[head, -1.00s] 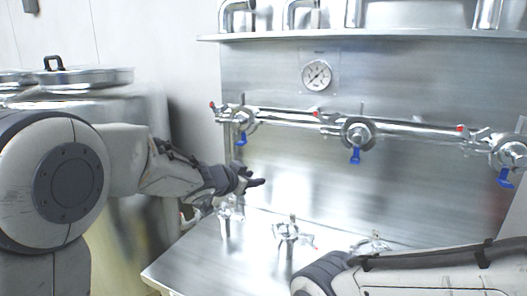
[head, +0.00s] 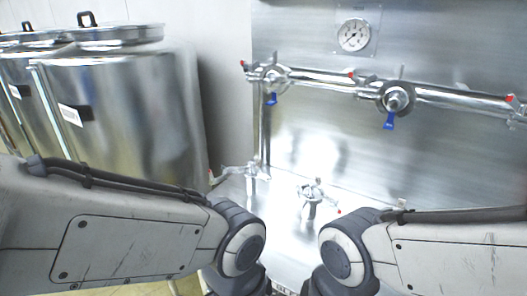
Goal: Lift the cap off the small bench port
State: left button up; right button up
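Metal clamped ports stand on the steel bench (head: 285,240). One port (head: 313,194) is near the middle of the view, with a clamp around its top and a red tip at its right. Another port (head: 255,173) stands farther left, beside a pipe reaching left. A third fitting (head: 402,204) shows just above my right forearm and is mostly hidden. I cannot tell which port is the small one, nor make out its cap clearly. Both of my arms bend down at the bottom edge, and both grippers are out of the frame.
A steel back wall carries a pipe (head: 325,78) with valves, blue handles (head: 389,121) and a pressure gauge (head: 354,35). Large lidded steel tanks (head: 125,105) stand at the left. Bare bench lies between the ports and my forearms.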

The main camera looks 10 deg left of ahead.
aim_at(251, 172)
jog(key=u, duration=0.5)
jog(key=k, duration=0.6)
jog(key=u, duration=1.25)
jog(key=i, duration=1.95)
jog(key=z, duration=0.9)
